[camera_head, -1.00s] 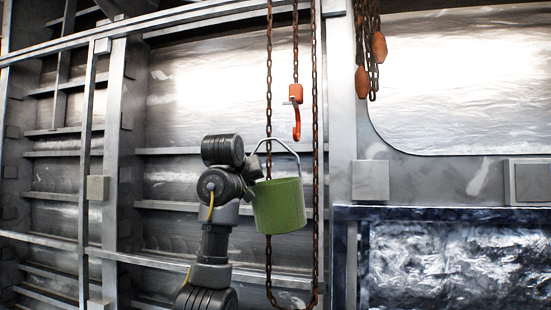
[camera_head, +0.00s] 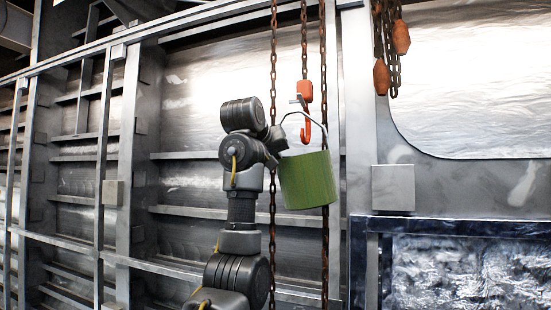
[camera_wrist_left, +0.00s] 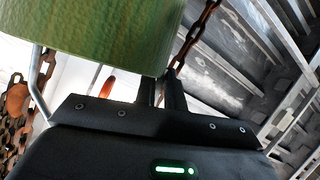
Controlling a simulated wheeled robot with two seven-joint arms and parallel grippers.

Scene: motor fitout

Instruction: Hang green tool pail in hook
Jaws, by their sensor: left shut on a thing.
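The green tool pail (camera_head: 307,181) has a grey wire handle (camera_head: 288,117) that stands up above its rim. My left gripper (camera_head: 277,141) is shut on the pail at its upper left side and holds it in the air, slightly tilted. The orange hook (camera_head: 306,128) hangs on a chain, and its lower end overlaps the top of the handle in the head view; I cannot tell whether they touch. In the left wrist view the pail (camera_wrist_left: 95,30) fills the upper left above my gripper (camera_wrist_left: 160,92), and an orange piece (camera_wrist_left: 107,86) shows behind it. My right gripper is not in view.
Rusty chains (camera_head: 273,60) hang on both sides of the hook. More chains with orange weights (camera_head: 401,37) hang at the upper right. A metal wall with ribs and beams (camera_head: 125,150) stands behind, and a dark blue framed panel (camera_head: 455,270) is at the lower right.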

